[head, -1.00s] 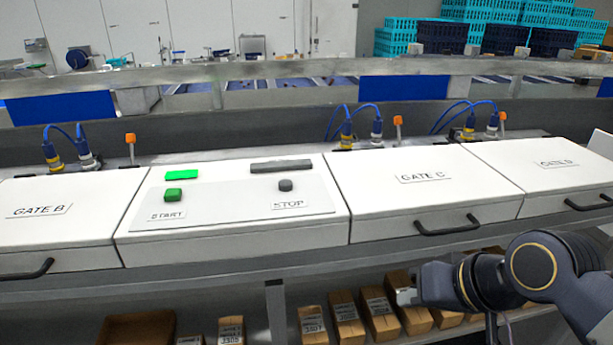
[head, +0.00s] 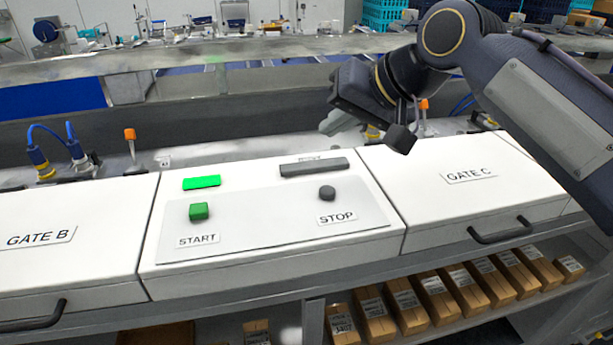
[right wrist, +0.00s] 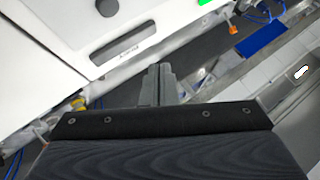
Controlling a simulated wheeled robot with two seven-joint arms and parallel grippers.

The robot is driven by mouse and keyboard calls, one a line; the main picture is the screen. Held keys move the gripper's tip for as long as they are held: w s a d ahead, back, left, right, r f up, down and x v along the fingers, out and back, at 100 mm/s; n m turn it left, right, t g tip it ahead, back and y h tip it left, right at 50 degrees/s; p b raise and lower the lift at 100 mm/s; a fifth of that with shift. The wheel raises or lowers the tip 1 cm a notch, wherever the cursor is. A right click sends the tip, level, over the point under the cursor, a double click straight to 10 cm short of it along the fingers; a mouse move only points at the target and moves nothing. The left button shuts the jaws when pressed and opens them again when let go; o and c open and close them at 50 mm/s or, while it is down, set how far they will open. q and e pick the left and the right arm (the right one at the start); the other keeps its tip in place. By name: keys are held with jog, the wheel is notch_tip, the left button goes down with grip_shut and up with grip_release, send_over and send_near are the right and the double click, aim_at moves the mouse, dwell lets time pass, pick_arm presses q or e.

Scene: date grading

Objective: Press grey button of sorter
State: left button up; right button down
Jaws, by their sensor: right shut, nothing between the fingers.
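The grey button (head: 327,193) is a small dark round knob above the STOP label on the white sorter panel (head: 160,275). It also shows at the top edge of the right wrist view (right wrist: 107,7). My right gripper (head: 340,121) is raised beyond the back edge of the panel, up and slightly right of the grey button in the head view, and apart from it. Its fingers are shut and empty; they also show in the right wrist view (right wrist: 158,82). My left gripper is not in view.
A green START button (head: 198,211) sits left, below a lit green indicator (head: 201,182). A dark grey bar (head: 314,167) lies behind the grey button. Gate B (head: 70,245) and Gate C (head: 470,185) boxes flank the panel. An orange-topped post (head: 130,140) and blue cables stand behind.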

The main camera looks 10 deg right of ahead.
aim_at(332, 192)
jog(key=shift+s, duration=0.1)
jog(key=shift+f, duration=0.1)
notch_tip(332, 192, down, 9)
jog(key=b, duration=0.6)
jog(key=shift+r, duration=0.2)
dwell(1.8)
jog(key=shift+f+b, duration=0.45)
jog(key=shift+f+b, duration=0.35)
jog(key=shift+f, duration=0.15)
dwell(0.5)
jog(key=shift+r, duration=0.1)
jog(key=shift+r+p, duration=0.8)
